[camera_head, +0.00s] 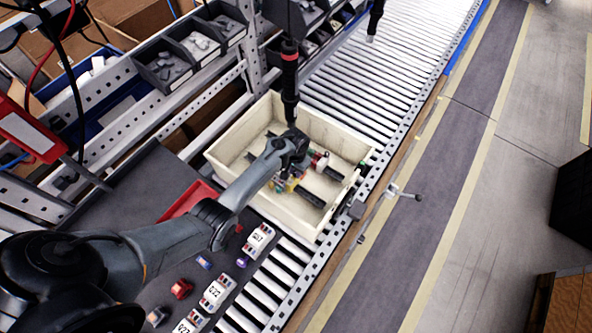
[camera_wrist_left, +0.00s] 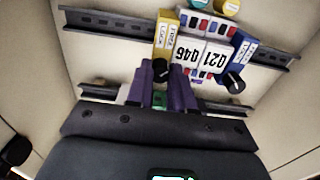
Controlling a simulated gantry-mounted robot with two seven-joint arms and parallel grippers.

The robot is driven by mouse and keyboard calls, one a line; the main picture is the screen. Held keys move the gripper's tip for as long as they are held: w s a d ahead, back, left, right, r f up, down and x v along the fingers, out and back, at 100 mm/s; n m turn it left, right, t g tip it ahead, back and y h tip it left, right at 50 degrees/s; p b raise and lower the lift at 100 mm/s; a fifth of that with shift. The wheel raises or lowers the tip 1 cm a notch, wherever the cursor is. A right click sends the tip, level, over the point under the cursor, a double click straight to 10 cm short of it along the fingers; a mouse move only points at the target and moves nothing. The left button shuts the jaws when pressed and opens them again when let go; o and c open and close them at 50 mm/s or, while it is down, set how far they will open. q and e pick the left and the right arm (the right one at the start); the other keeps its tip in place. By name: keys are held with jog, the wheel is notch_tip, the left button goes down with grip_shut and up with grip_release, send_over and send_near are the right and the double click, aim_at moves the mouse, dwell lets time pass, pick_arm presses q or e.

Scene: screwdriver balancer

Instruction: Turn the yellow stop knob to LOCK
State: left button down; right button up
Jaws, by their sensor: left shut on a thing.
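The yellow stop (camera_wrist_left: 166,30) sits on a dark rail in the left wrist view, with FREE and LOCK printed on its face. Its round black knob (camera_wrist_left: 160,69) is at its near end. My left gripper (camera_wrist_left: 158,84) is shut on this knob, with a finger on each side. I cannot tell which word the knob points to. In the head view my left gripper (camera_head: 283,184) reaches down into the cream crate (camera_head: 230,150) and hides much of the rail assembly. My right gripper is not in view.
White modules marked 046 and 021 (camera_wrist_left: 200,55) sit beside the yellow stop, then a blue stop (camera_wrist_left: 240,58) with its own black knob. A screwdriver (camera_head: 290,75) hangs above the crate close to my left wrist. Rollers (camera_head: 345,75) extend behind the crate.

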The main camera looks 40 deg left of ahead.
pick_arm(q)
jog(key=n+p, duration=0.2)
jog(key=n, duration=0.1)
jog(key=shift+r+n, duration=0.15)
jog(key=shift+n, duration=0.15)
jog(key=n+p, duration=0.1)
jog(key=n, duration=0.3)
jog(key=shift+d+n, duration=0.1)
jog(key=shift+n, duration=0.2)
jog(key=n, duration=0.4)
jog(key=shift+n+p, duration=0.3)
jog(key=shift+p, duration=0.05)
jog(key=n, duration=0.3)
jog(key=shift+f+n, duration=0.2)
jog(key=shift+n, duration=0.7)
jog(key=shift+n+b, duration=0.3)
